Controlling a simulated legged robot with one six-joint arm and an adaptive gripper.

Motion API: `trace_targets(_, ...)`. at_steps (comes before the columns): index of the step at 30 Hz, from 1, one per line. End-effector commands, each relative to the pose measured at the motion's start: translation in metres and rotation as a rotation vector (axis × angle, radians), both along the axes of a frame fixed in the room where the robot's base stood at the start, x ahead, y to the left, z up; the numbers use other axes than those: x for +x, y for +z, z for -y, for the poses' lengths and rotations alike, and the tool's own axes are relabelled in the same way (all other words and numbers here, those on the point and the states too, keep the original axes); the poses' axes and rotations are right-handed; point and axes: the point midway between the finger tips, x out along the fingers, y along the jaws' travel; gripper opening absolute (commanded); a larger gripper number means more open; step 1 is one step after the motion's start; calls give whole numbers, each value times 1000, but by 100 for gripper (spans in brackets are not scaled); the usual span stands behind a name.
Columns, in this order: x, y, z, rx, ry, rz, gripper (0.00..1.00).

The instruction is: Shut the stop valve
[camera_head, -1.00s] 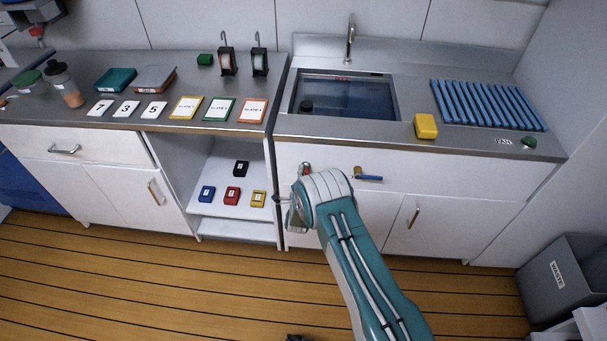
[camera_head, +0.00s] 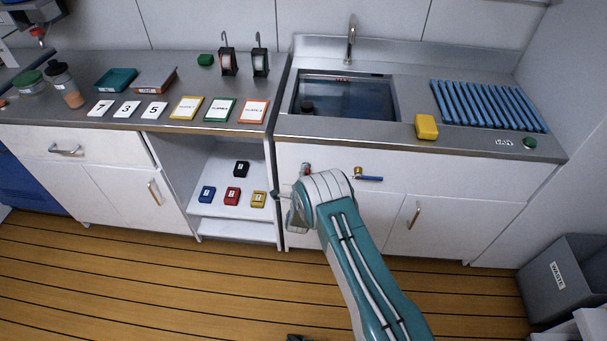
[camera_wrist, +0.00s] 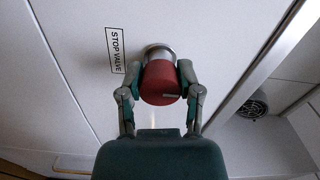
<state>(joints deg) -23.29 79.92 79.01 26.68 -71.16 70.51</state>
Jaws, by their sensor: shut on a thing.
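The stop valve is a round red knob (camera_wrist: 160,83) on a metal stem, set in the white cabinet front under the sink. A "STOP VALVE" label (camera_wrist: 115,50) is beside it in the wrist view. My gripper (camera_wrist: 160,92) is shut on the red knob, one finger on each side. A pale mark shows on the knob's face, toward the right. In the head view only a small red part of the knob (camera_head: 306,168) shows, and my arm hides most of my gripper.
A blue-handled brass valve (camera_head: 368,177) sits on the same panel, just right of my arm. Above are the sink (camera_head: 340,116), a yellow sponge (camera_head: 426,126) and a blue rack (camera_head: 487,105). An open shelf (camera_head: 213,205) with several small coloured blocks is to the left.

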Motion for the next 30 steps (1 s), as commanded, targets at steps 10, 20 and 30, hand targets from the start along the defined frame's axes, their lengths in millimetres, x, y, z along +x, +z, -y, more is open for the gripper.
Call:
trace_targets(10, -1, -2, 2, -2, -4, -5, 80)
trace_targets(20, -16, -2, -1, -4, -1, -6, 80)
trace_targets(30, -83, -3, -2, -5, -1, -8, 80)
